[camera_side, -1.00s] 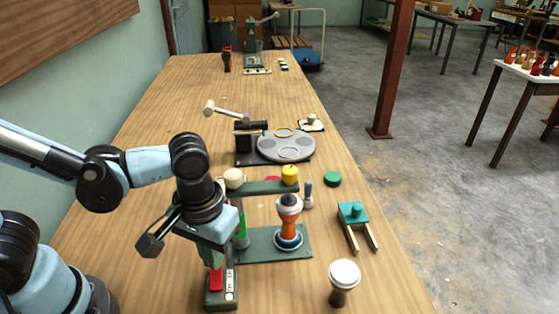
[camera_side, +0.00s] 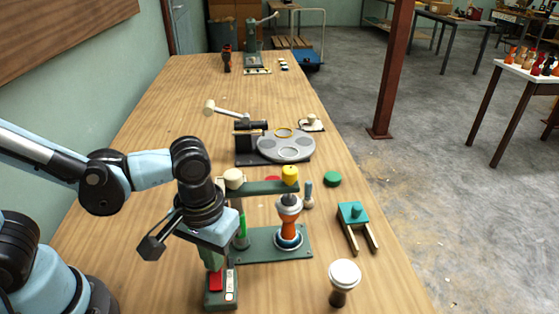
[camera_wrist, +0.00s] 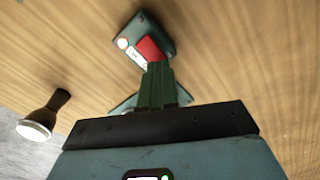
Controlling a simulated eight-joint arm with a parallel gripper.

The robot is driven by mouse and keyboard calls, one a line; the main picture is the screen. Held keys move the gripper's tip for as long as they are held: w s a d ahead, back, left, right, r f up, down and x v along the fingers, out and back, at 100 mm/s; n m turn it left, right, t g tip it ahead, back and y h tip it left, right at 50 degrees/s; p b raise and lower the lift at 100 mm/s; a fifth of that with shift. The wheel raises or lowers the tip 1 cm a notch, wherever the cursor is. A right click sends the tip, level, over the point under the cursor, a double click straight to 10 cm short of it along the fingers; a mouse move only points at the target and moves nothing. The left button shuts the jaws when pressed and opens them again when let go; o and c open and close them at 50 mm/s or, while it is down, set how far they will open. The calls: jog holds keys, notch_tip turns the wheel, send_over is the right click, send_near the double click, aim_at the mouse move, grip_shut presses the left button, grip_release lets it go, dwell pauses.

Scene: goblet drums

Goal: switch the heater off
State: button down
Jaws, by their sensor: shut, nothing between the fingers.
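A small dark green switch box (camera_side: 221,301) stands on the bench at the lower middle, below my gripper. It carries a red rocker (camera_side: 217,281), a white label and a round lamp (camera_side: 229,297). In the wrist view the box also shows at the top, with the red rocker (camera_wrist: 151,48) and the lamp (camera_wrist: 122,43), which looks bright with an orange rim. My gripper (camera_wrist: 157,66) is shut and empty, its green fingers together. Their tips overlap the near edge of the rocker in the wrist view; I cannot tell whether they touch it. The arm hides part of the box's back.
A green stand (camera_side: 270,247) holding an orange drum body (camera_side: 288,226) is just behind the box. A dark goblet drum with a white head (camera_side: 343,283) stands to the right. A teal-topped stool-like piece (camera_side: 353,215) is farther right. Bare bench lies between the box and the white-headed drum.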

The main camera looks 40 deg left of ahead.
jog(key=shift+f, duration=0.7)
dwell(0.3)
jog(key=shift+r, duration=3.5)
jog(key=shift+a, duration=0.1)
jog(key=w+a+r+m+t, duration=0.1)
jog(key=w+a+t, duration=0.2)
jog(key=a, duration=0.3)
jog(key=w+a+r+m+t, duration=0.2)
jog(key=w+a+t, duration=0.1)
jog(key=a, duration=0.3)
jog(key=shift+w+t, duration=0.25)
jog(key=shift+t, duration=0.35)
